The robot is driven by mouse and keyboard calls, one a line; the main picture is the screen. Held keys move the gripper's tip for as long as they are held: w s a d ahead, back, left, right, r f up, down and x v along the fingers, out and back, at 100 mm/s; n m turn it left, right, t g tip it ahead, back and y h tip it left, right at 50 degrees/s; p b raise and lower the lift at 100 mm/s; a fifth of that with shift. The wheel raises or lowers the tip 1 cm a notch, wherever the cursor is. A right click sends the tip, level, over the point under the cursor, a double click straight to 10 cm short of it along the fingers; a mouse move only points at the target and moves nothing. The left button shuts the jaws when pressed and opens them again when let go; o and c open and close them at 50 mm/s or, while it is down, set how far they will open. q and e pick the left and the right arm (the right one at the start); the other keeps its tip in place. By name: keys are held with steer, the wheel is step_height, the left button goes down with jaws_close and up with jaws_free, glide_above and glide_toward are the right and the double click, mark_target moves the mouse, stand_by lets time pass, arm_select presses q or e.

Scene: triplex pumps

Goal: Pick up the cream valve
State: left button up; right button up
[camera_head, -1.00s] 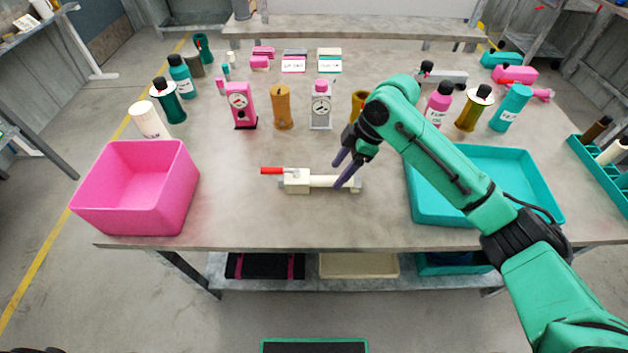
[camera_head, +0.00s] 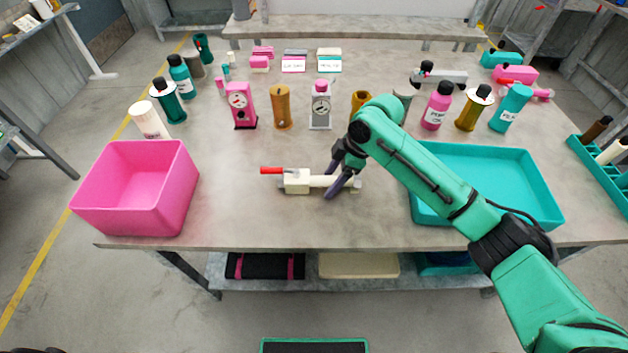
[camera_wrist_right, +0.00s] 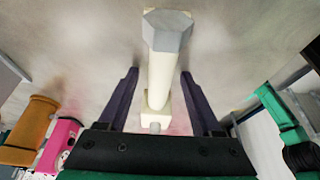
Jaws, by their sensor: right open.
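The cream valve (camera_head: 298,183) lies on its side on the grey table, its red handle (camera_head: 271,170) pointing left and its thin barrel pointing right to a grey end. In the right wrist view the cream valve (camera_wrist_right: 161,75) runs between the fingers with its grey hex end away from the palm. My right gripper (camera_head: 333,184) is open at the valve's right part, one finger on each side of the barrel. In the right wrist view my right gripper (camera_wrist_right: 160,85) shows gaps between both fingers and the barrel. My left gripper is not in view.
A pink bin (camera_head: 135,190) stands at the left and a teal tray (camera_head: 485,150) at the right. Bottles, a pink gauge (camera_head: 241,105), a grey gauge (camera_head: 320,105) and a brown cylinder (camera_head: 282,107) stand behind the valve. The table in front is clear.

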jaws_close()
steer(key=shift+r, duration=0.1)
stand_by(1.2)
